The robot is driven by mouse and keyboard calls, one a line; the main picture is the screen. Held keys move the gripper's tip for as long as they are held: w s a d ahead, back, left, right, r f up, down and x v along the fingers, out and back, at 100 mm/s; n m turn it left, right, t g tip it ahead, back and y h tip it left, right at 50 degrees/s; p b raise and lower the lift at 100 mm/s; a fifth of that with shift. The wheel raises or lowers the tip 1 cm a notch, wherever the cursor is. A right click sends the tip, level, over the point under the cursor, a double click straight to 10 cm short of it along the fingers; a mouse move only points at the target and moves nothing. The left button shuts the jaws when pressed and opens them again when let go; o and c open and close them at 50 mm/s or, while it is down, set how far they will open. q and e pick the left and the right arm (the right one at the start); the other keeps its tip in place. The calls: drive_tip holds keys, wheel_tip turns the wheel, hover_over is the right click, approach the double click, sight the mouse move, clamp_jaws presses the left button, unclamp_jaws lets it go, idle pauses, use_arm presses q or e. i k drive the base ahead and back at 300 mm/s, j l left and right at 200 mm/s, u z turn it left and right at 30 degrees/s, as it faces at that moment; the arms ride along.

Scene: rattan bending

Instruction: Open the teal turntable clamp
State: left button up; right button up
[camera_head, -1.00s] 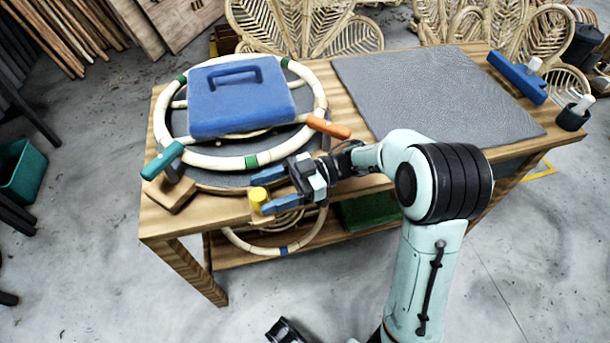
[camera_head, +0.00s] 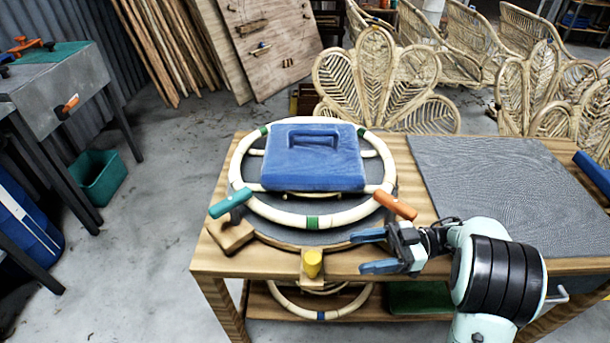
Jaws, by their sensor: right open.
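The teal clamp (camera_head: 231,203) is a teal-handled lever at the front left rim of the turntable (camera_head: 274,232). Its handle slants down to the left, beside the pale rattan ring (camera_head: 270,213). An orange-handled clamp (camera_head: 395,204) sits at the right rim. A blue padded block with a handle (camera_head: 312,165) lies over the ring. My right gripper (camera_head: 368,252) is open and empty at the turntable's front right, below the orange handle and apart from the teal clamp. My left gripper is not in view.
A yellow knob (camera_head: 312,262) stands at the table's front edge, left of my right gripper. A wooden block (camera_head: 231,234) lies below the teal handle. A grey mat (camera_head: 510,190) covers the right of the wooden table.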

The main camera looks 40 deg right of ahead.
sight(230, 204)
drive_tip(key=k, duration=1)
